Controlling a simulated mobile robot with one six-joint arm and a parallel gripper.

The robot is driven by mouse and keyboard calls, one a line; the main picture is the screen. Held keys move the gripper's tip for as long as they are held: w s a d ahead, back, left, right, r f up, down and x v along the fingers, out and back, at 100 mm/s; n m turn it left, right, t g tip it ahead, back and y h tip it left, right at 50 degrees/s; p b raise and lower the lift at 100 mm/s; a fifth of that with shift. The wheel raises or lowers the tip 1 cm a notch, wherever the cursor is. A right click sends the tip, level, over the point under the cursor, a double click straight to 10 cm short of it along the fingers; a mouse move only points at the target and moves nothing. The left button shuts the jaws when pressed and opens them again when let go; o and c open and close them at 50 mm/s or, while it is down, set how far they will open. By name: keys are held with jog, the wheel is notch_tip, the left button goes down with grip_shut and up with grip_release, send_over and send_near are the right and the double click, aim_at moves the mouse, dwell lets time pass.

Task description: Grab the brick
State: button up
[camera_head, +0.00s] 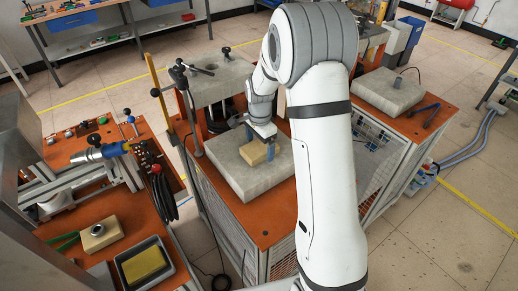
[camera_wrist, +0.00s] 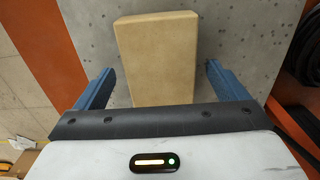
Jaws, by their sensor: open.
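The brick (camera_head: 255,152) is a tan block lying on a grey concrete slab (camera_head: 225,172) on the orange bench in the head view. In the wrist view the brick (camera_wrist: 157,55) lies between the two blue fingers of my gripper (camera_wrist: 158,85). The fingers are open, with a gap on each side of the brick. The brick's near end is hidden behind the gripper's dark edge. In the head view my gripper (camera_head: 262,146) is right over the brick, and my arm hides part of the bench behind.
A raised concrete block (camera_head: 212,70) on posts stands behind the slab. A yellow post (camera_head: 158,95) stands to its left. The left bench holds a grey tray (camera_head: 172,262) with a yellow block and a cable coil. Another concrete slab (camera_head: 388,92) lies on the right bench.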

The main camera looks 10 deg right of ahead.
jog(key=shift+c, duration=0.5)
jog(key=c, duration=1.1)
